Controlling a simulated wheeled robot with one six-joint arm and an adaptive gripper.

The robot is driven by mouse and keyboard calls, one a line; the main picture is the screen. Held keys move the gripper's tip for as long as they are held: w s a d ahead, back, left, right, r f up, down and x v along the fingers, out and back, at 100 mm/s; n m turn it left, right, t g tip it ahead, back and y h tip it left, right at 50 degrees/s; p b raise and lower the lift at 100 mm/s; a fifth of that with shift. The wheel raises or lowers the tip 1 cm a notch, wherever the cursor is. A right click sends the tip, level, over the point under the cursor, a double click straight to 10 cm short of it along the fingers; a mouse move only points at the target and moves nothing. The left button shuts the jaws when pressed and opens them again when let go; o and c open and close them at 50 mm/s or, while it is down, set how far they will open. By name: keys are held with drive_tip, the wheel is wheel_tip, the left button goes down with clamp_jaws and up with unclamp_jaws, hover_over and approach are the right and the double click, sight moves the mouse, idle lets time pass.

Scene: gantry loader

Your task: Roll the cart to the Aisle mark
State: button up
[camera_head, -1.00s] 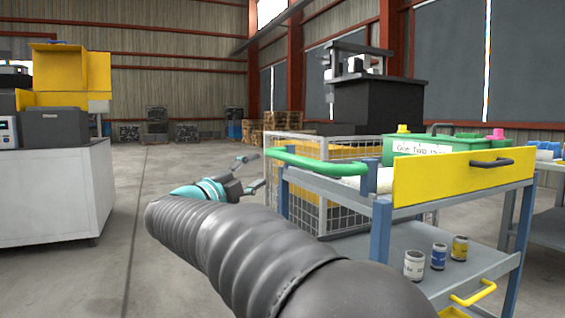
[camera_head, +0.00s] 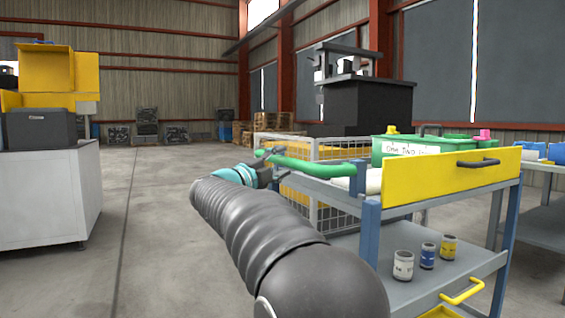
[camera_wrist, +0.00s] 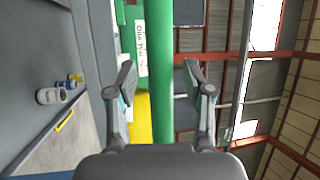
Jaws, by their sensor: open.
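The cart (camera_head: 380,222) stands at the right, a blue and grey frame with a yellow drawer front (camera_head: 455,180) and a green push handle (camera_head: 305,164) at its left end. My gripper (camera_head: 272,163) is at the left end of the green handle. In the wrist view the handle (camera_wrist: 159,75) runs between the two open fingers of my gripper (camera_wrist: 160,85), which are apart from it on both sides. The Aisle mark cannot be made out in these views.
A green bin (camera_head: 400,148) with a label sits on the cart top; several cans (camera_head: 428,255) stand on its lower shelf. A wire cage (camera_head: 325,215) is behind the cart. A white cabinet (camera_head: 45,200) stands left. Floor between (camera_head: 160,220) is clear.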

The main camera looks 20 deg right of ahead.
drive_tip(key=shift+w+d+r, duration=0.15)
drive_tip(key=shift+w+d, duration=0.15)
drive_tip(key=shift+d, duration=0.35)
clamp_jaws()
